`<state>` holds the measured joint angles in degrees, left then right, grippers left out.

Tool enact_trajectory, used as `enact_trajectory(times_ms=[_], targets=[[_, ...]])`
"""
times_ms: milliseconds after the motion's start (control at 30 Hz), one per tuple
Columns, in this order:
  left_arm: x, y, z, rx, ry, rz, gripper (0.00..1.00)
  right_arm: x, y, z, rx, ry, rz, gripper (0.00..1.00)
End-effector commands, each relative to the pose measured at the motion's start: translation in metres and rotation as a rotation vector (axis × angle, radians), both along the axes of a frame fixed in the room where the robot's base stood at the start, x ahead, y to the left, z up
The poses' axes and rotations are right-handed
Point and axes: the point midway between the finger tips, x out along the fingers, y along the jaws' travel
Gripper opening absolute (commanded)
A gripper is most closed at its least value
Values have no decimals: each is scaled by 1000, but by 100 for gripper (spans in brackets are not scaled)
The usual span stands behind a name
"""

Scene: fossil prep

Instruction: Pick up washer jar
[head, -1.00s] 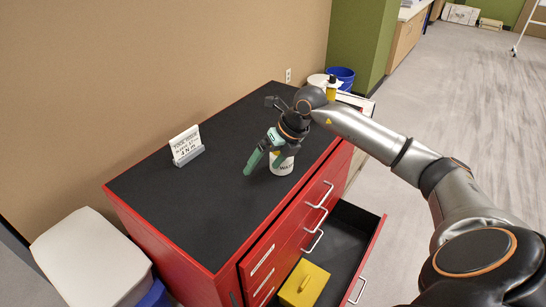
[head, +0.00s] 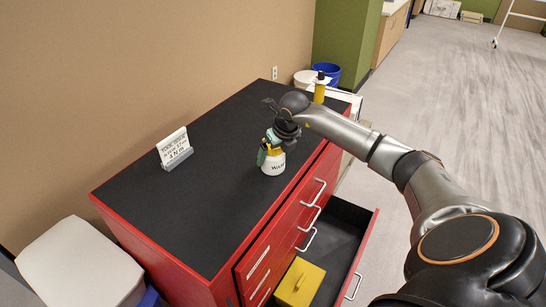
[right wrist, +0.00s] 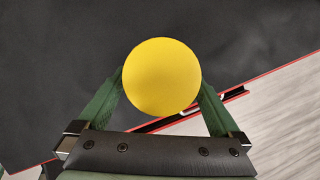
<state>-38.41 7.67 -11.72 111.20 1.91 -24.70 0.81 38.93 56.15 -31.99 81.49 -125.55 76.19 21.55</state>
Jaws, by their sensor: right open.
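The washer jar (head: 273,167) is white with dark lettering and a yellow lid. It stands upright on the black top of the red cabinet, near the drawer-side edge. My right gripper (head: 269,152) is over the jar from above and hides part of its upper portion. In the right wrist view the round yellow lid (right wrist: 162,76) lies between the two green fingers, which are spread to either side of it. The right gripper is open; whether either finger touches the lid cannot be told. My left gripper is not in view.
The red cabinet's black top (head: 200,205) is mostly clear. A small sign (head: 174,149) stands at its left. A yellow-and-black object (head: 320,90) shows behind my arm. A lower drawer (head: 341,235) is open with a yellow box (head: 300,283) in it. A white-lidded bin (head: 78,265) stands at left.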

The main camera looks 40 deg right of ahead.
Motion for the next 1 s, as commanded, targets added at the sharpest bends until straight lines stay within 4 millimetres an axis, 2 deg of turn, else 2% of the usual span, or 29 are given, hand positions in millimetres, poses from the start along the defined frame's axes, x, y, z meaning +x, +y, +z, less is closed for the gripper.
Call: enact_trajectory(times_ms=[33, 200, 467, 1000], targets=[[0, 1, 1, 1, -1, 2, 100, 0, 1, -9, 1, 4, 0, 100], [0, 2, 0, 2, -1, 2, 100, 8, -1, -24, 1, 0, -1, 100], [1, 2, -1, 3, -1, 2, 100, 9, -2, -26, -1, -1, 1, 100], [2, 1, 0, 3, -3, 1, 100, 9, -2, -25, 0, -1, 0, 39]])
